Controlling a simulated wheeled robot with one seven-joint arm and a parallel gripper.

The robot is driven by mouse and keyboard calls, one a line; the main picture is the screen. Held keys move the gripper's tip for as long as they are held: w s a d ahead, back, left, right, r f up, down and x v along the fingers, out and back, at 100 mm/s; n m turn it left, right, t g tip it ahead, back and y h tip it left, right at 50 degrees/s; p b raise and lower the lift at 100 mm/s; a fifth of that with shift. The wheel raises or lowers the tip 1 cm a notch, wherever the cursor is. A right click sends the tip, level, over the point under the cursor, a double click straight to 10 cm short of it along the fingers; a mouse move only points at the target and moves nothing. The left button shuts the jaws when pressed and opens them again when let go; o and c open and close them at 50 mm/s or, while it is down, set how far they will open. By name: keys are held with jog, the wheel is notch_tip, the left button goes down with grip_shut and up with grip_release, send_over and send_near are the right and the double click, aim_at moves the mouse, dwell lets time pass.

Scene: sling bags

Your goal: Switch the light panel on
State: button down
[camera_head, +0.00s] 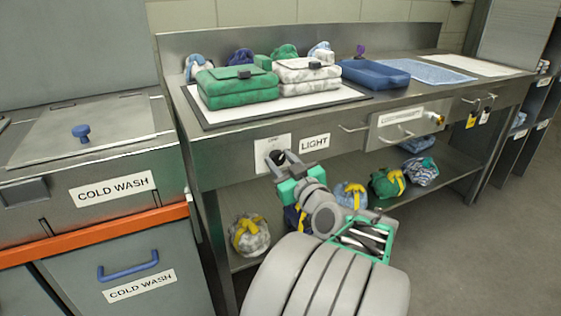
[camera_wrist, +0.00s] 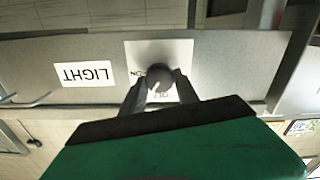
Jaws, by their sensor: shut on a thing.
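The light switch is a dark round knob (camera_wrist: 159,76) on a white plate (camera_head: 268,144) on the front of the steel table. A LIGHT label (camera_head: 315,143) is to the right of the plate in the head view; it also shows upside down in the wrist view (camera_wrist: 87,74). My gripper (camera_head: 283,160) reaches up to the plate, and its two fingers are closed on the sides of the knob. In the wrist view the plate has small lettering near the knob, partly hidden by the knob and fingers. I cannot read the knob's exact setting.
Folded green (camera_head: 237,86) and white-patterned bags (camera_head: 306,76) lie on the table above. Several rolled bags with yellow straps sit on the lower shelf (camera_head: 456,168). The COLD WASH unit (camera_head: 120,185) stands close at left. Drawer handles (camera_head: 392,136) protrude at right. Open floor lies at right.

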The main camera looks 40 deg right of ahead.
jog(key=m+p, duration=0.2)
jog(key=m, duration=0.4)
jog(key=shift+d+r, duration=0.1)
jog(key=m+p, duration=0.3)
jog(key=m, duration=0.2)
jog(key=shift+f, duration=0.2)
dwell(0.4)
jog(key=c, duration=0.9)
grip_release()
jog(key=shift+s, duration=0.1)
jog(key=v, duration=0.7)
jog(key=shift+s+p, duration=0.35)
jog(key=shift+p, duration=0.1)
jog(key=shift+r, duration=0.1)
